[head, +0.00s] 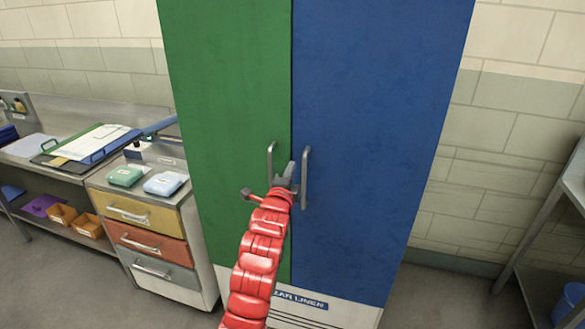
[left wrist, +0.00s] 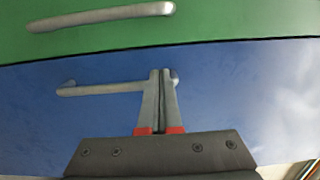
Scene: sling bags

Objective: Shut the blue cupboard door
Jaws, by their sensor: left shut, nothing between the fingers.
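The blue cupboard door (head: 375,110) is the right door of a tall cupboard. It looks flush or nearly flush with the green door (head: 230,90); a thin dark seam runs between them. The blue door's upright grey handle (head: 305,178) is beside the seam. My left gripper (head: 285,174) is shut and empty, in front of the seam between the two handles in the head view. In the left wrist view its closed fingers (left wrist: 161,100) overlap one end of the blue door's handle (left wrist: 105,90); contact is unclear. My right gripper is out of view.
The green door's handle (head: 271,162) is close to the left gripper. A drawer unit (head: 155,240) and a bench (head: 70,165) with trays stand to the left. A metal shelf (head: 545,215) and blue bin (head: 568,301) are at the right.

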